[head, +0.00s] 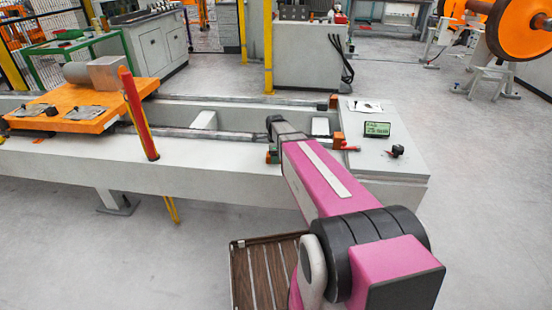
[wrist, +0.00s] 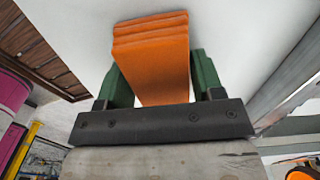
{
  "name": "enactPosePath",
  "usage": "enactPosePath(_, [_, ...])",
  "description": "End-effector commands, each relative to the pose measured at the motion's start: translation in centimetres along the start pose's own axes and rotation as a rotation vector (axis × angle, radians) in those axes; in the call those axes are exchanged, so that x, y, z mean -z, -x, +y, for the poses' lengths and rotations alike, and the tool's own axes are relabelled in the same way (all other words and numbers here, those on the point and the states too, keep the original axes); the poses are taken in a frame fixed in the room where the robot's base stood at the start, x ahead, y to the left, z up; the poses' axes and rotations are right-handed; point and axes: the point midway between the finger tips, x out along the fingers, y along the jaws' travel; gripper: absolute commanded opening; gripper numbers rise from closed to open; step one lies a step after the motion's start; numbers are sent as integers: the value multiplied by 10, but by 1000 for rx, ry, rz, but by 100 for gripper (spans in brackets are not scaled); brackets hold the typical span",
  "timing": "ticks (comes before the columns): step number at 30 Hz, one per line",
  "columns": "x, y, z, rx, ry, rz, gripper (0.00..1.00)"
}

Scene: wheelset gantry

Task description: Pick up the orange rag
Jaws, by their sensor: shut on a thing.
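The orange rag (wrist: 150,62) is a folded, layered block in the middle of the wrist view. My gripper (wrist: 158,75) has its two green fingers on either side of the rag and is shut on it. The rag sticks out past the fingertips, with a pale surface behind it. I cannot tell whether the rag touches that surface. In the head view my arm reaches over the long pale bench (head: 225,178), and the gripper end is mostly hidden behind the arm.
An orange carriage (head: 90,118) with metal plates stands at the bench's left, beside a red post (head: 138,115). A small display (head: 377,130), a dark knob (head: 396,151) and a red handle (head: 350,148) are at the right end. Open floor lies right of the bench.

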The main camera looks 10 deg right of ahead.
Motion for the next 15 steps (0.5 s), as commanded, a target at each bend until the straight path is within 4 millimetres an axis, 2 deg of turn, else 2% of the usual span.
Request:
enactPosePath(8, [0,7,0,0,0,0,38])
enactPosePath(11, [0,16,0,1,0,0,38])
enactPosePath(15, [0,38,0,2,0,0,38])
